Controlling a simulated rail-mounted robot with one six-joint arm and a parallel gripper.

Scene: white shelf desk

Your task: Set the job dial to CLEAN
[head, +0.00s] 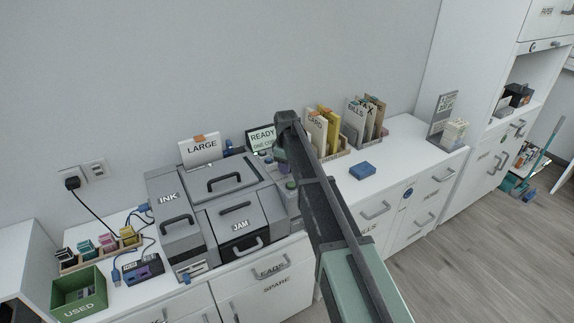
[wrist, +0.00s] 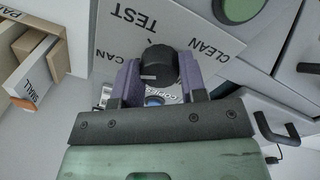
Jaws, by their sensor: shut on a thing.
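The job dial, a round black knob (wrist: 158,64), stands on a pale panel (wrist: 118,20) in the wrist view. A small pale mark shows on the knob's near side, but I cannot tell which word the dial points to. My gripper (wrist: 159,72) is shut on the knob, with one purple finger on each side. In the head view my arm reaches the right end of the grey printer (head: 210,195), and the knob is hidden there.
A display reading READY (head: 262,138) stands behind the printer. A green button (wrist: 236,8) is near the dial. A green USED bin (head: 80,288) is at the left.

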